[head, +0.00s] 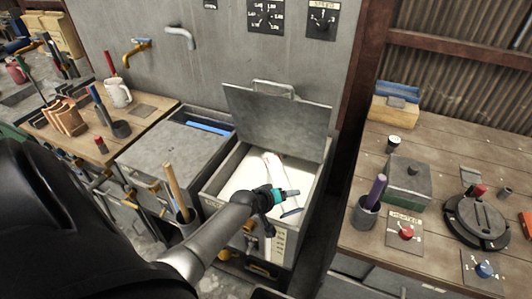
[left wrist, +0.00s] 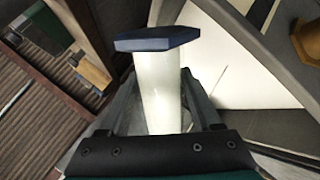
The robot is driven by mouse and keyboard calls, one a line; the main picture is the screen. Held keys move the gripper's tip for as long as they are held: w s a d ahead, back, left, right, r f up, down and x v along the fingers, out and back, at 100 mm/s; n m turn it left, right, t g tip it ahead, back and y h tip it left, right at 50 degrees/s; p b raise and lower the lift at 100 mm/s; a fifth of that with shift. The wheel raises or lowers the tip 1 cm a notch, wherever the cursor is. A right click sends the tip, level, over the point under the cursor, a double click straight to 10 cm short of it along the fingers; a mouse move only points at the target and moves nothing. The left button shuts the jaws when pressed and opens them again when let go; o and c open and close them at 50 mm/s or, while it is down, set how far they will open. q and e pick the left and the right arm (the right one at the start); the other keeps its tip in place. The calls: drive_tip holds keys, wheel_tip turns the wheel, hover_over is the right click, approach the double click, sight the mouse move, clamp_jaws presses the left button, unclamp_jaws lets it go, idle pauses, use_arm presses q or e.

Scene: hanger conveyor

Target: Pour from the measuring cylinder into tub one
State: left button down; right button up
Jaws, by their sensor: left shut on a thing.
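My left gripper (head: 276,195) is shut on the measuring cylinder, a pale, translucent tube (left wrist: 162,95) with a dark blue hexagonal foot (left wrist: 157,40). In the head view the gripper is over the open tub (head: 213,187), and the cylinder's foot (head: 291,212) is on the near side, with the pale tube running away from it. The cylinder looks strongly tilted. Its mouth and contents cannot be made out clearly. The open tub has a pale interior and a raised grey lid (head: 275,120). I cannot read which tub is number one. My right gripper is not in view.
A second tub (head: 165,150) with a flat grey lid stands left of the open one. A pot (head: 188,228) with wooden handles stands in front. A wooden bench (head: 345,240) with a grey box (head: 408,182) and knobs is on the right. A grey wall rises behind.

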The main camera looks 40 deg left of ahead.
use_arm(q)
drive_tip(key=shift+w, duration=0.1)
drive_tip(key=shift+d+n+h, duration=0.1)
drive_tip(key=shift+n+h, duration=0.2)
drive_tip(key=shift+f, duration=0.1)
drive_tip(key=shift+d+f+g+h, duration=0.15)
drive_tip(key=shift+f+g+h, duration=0.05)
drive_tip(key=shift+g+h, duration=0.3)
drive_tip(key=shift+f+n+b, duration=0.1)
drive_tip(key=shift+n+b, duration=0.2)
drive_tip(key=shift+b, duration=0.1)
drive_tip(key=shift+f+h, duration=0.15)
drive_tip(key=shift+h, duration=0.15)
drive_tip(key=shift+s+f+g+b, duration=0.2)
drive_tip(key=shift+g+b, duration=0.1)
drive_tip(key=shift+b, duration=0.1)
idle(0.9)
drive_tip(key=shift+f+n+h+b, duration=0.1)
drive_tip(key=shift+n+h+b, duration=0.2)
drive_tip(key=shift+n+h, duration=0.15)
